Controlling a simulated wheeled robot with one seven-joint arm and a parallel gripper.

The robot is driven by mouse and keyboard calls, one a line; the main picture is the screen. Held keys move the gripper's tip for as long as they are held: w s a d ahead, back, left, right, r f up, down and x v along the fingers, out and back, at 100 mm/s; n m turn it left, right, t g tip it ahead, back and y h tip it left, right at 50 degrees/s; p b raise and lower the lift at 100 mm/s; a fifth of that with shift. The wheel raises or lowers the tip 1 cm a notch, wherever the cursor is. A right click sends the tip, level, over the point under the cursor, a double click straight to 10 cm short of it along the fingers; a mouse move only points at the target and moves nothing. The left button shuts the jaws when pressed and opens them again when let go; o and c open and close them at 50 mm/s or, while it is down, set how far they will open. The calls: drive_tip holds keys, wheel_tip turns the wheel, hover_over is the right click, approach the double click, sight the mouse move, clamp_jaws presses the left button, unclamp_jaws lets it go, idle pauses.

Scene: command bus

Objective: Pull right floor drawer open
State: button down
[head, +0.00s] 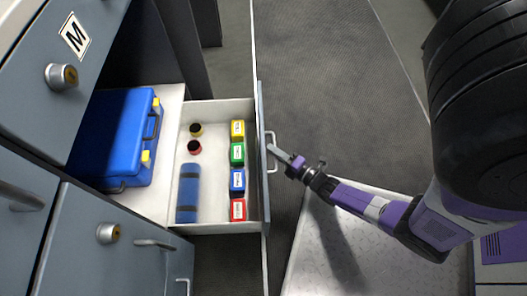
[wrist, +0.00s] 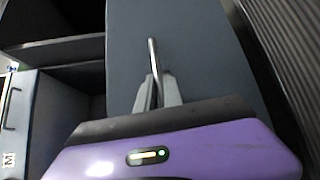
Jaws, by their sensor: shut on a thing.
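The floor drawer (head: 220,227) is pulled out from the cabinet, with its open top showing its contents in the head view. Its grey front panel (wrist: 205,62) fills the middle of the wrist view. The metal handle (wrist: 152,52) stands on that front; it also shows in the head view (head: 271,158). My gripper (wrist: 157,92) is shut on the handle, with one finger on each side of it. In the head view my gripper (head: 283,156) reaches the drawer front from the right.
Inside the drawer are several coloured boxes (head: 237,154), a blue roll (head: 188,193) and two small jars (head: 195,147). A blue case (head: 118,135) sits left of the drawer. Grey cabinets (head: 85,245) stand at left. Dark floor (head: 325,80) is clear beyond the drawer front.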

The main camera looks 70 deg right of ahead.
drive_tip(key=shift+s+d, duration=0.2)
drive_tip(key=shift+s, duration=0.2)
drive_tip(key=c, duration=1.8)
unclamp_jaws()
drive_tip(key=shift+o, duration=0.2)
drive_tip(key=p+v, duration=0.1)
drive_tip(key=v, duration=0.6)
drive_tip(key=shift+s+a+p, duration=0.2)
drive_tip(key=shift+s+p, duration=0.15)
drive_tip(key=shift+r, duration=0.1)
